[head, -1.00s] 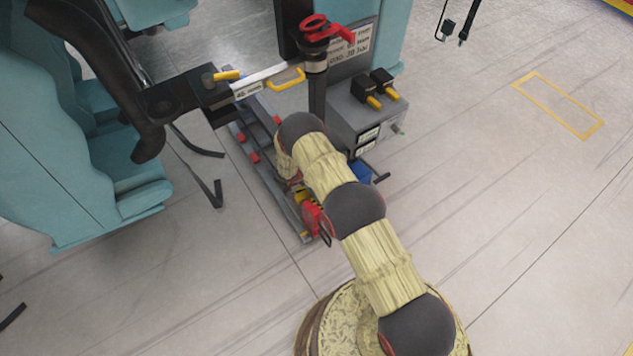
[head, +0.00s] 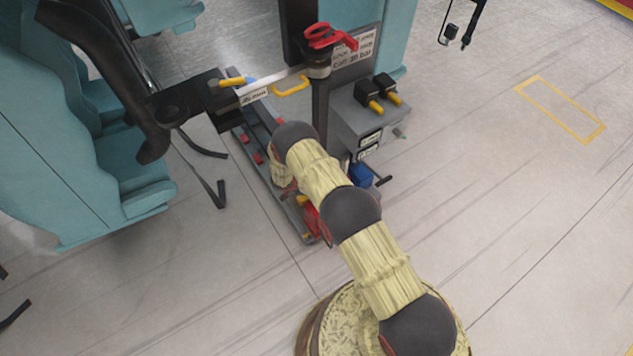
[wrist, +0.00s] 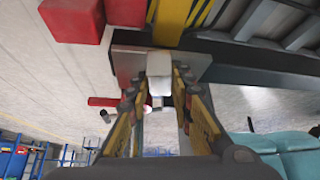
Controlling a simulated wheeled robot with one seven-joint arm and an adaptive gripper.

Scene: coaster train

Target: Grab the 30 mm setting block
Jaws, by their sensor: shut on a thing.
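In the wrist view my gripper (wrist: 157,100) has its two yellow-and-black fingers on either side of a small pale block (wrist: 159,68). The jaws are shut on this block, which I take to be the 30 mm setting block; no size marking on it is legible. A flat grey metal plate (wrist: 127,64) lies directly behind the block, and I cannot tell whether they touch. In the head view my arm bends down over a low grey rail (head: 243,135), and the fingers and block are hidden there.
Red blocks (wrist: 72,18) sit close by at the upper left of the wrist view. In the head view a grey box (head: 360,125) with black-and-yellow handles and a black post (head: 319,105) stand beside the rail. Teal seats (head: 140,175) are at left.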

